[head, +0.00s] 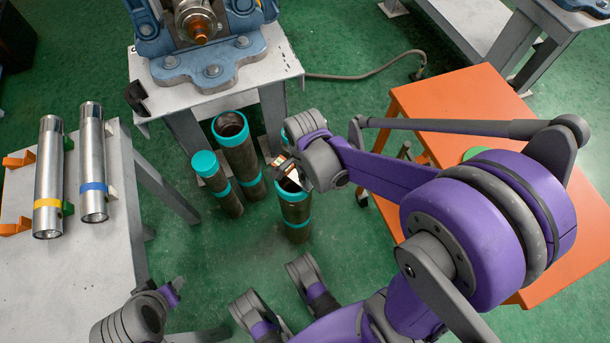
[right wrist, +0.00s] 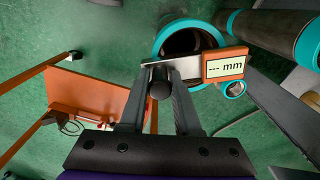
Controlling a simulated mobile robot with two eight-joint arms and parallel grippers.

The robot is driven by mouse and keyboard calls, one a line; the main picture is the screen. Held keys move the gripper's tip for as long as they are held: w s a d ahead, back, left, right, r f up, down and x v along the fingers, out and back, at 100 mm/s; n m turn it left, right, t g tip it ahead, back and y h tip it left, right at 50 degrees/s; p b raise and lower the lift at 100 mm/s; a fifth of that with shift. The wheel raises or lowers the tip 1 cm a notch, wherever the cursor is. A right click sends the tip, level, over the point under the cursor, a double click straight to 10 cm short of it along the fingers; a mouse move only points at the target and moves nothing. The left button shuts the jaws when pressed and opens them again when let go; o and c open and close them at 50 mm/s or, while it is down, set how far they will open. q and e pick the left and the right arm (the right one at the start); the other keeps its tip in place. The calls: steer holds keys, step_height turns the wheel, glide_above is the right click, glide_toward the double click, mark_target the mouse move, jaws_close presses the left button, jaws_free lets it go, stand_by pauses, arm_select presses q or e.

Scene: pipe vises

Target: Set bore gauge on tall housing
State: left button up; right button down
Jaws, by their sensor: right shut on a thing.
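My right gripper (head: 288,168) is shut on the bore gauge, a silver bar with an orange display block (right wrist: 226,66) reading "--- mm". In the head view the gauge is mostly hidden by the gripper. Dark cylindrical housings with teal bands stand on the floor: a front right one (head: 294,207) under my right gripper, a wide one (head: 240,157) behind it, and a narrow one (head: 220,187) at left. In the right wrist view the gauge overlaps a teal-rimmed open housing (right wrist: 165,42); contact cannot be told. My left gripper (head: 172,291) is at lower left, its jaws unclear.
A white table (head: 30,285) at left holds two silver tubes (head: 48,180) (head: 93,165). A blue vise (head: 213,62) sits on a stand (head: 285,62) behind the housings. An orange table (head: 450,95) is at right. A cable (head: 370,73) lies on the green floor.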

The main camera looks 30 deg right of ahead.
steer(key=shift+f, duration=0.25)
steer(key=c, duration=0.5)
jaws_free()
steer(key=shift+c, duration=0.2)
steer(key=shift+r+p, duration=2.45)
steer(key=shift+r, duration=1.1)
